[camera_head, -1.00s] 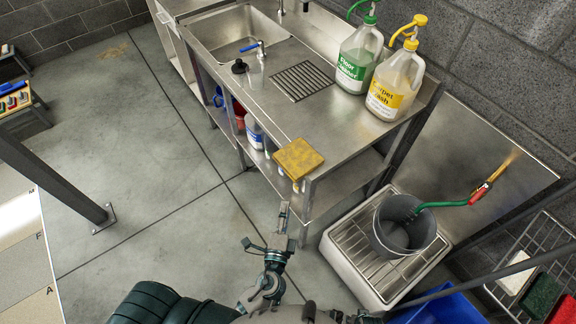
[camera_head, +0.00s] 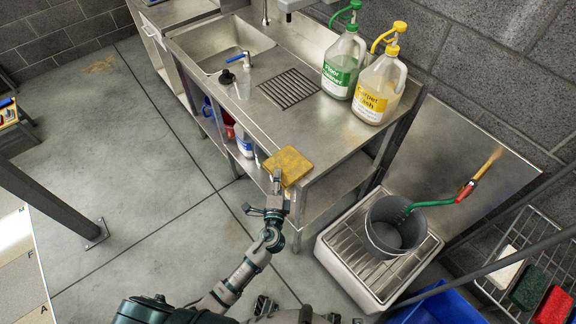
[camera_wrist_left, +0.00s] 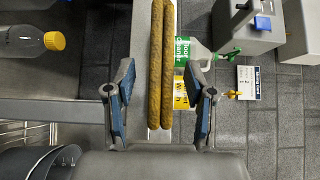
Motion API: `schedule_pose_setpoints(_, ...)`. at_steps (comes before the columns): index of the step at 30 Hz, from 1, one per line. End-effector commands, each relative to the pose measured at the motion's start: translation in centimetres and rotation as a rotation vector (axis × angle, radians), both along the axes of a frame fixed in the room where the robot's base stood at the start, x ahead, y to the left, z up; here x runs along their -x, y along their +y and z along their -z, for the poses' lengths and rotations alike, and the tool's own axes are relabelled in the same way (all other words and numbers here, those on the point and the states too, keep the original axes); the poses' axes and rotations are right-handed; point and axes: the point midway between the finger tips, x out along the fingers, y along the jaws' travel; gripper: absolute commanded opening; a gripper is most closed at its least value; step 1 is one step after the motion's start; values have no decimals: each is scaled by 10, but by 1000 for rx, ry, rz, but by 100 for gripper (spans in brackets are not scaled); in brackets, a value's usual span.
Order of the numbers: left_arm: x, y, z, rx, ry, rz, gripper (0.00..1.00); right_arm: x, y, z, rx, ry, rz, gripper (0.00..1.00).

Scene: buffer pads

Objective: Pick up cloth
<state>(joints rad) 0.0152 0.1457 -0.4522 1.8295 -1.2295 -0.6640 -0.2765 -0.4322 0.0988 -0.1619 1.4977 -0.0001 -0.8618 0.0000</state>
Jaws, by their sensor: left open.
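The yellow-brown folded cloth (camera_head: 288,166) lies flat on the near corner of the steel sink counter, along its front edge. My left gripper (camera_head: 270,194) is open just in front of that edge, close to the cloth. In the left wrist view the cloth (camera_wrist_left: 162,60) shows edge-on as two thick layers, lying between the spread fingers of the left gripper (camera_wrist_left: 162,88). Clear gaps show on both sides of the cloth, and I see no finger touching it.
The steel counter (camera_head: 235,105) holds a green-labelled jug (camera_head: 342,68) and a yellow-labelled jug (camera_head: 376,92) farther back. A grey bucket (camera_head: 385,239) stands on a low basin (camera_head: 340,258) at right. A wire rack (camera_head: 508,238) holds pads. Open floor lies left.

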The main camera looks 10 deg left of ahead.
Motion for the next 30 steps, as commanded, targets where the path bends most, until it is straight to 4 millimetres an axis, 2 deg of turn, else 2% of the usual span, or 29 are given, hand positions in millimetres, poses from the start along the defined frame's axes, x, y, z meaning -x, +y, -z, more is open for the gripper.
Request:
schedule_pose_setpoints(4, -18, 3, 0, -1, -1, 0, 54, 1, -1, 1, 1, 1, 0, 54)
schedule_pose_setpoints(12, -21, 4, 0, -1, 0, 1, 54, 3, -1, 3, 2, 6, 0, 54)
schedule_pose_setpoints(18, -21, 3, 0, -1, 0, 1, 4, 3, -1, 3, 2, 5, 0, 54)
schedule_pose_setpoints(19, -21, 3, 0, -1, 1, 1, 0, 2, -1, 3, 2, 4, 0, 54)
schedule_pose_setpoints(30, -21, 3, -1, 0, 2, 1, 0, 0, 0, 1, 0, -3, -1, 54)
